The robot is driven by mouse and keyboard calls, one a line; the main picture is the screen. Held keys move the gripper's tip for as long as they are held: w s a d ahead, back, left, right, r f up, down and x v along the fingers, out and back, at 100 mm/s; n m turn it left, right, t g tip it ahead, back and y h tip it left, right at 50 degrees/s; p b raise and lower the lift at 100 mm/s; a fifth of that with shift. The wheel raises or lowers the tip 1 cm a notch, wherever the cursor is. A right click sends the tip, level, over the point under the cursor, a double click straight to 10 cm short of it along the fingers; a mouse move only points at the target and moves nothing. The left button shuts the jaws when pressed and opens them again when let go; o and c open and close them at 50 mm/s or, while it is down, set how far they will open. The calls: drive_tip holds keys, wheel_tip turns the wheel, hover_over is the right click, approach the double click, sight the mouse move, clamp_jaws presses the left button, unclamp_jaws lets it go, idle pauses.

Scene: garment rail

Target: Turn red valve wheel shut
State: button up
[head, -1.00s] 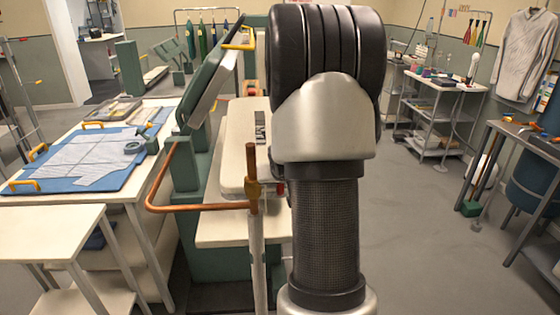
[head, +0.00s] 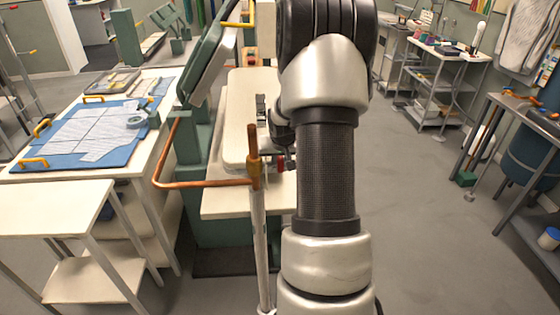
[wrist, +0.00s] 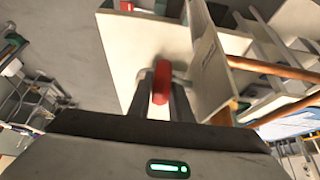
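The red valve wheel (wrist: 161,82) shows nearly edge-on in the wrist view, in front of a cream panel. My gripper (wrist: 161,98) has its two dark fingers close on either side of it, shut on its rim. In the head view a small red part of the wheel (head: 281,164) shows beside the copper pipe. My arm hides most of the gripper and the rest of the wheel there.
An upright copper pipe (head: 253,160) with a bent side run (head: 205,184) stands just left of the wheel. A cream bench top (head: 235,205) lies behind. A table (head: 150,150) with a blue mat stands left.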

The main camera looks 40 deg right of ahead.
drive_tip(key=o, duration=0.4)
drive_tip(key=shift+f, duration=0.1)
drive_tip(key=v, duration=1.7)
drive_tip(key=shift+r, duration=0.25)
drive_tip(key=shift+s+a, duration=0.1)
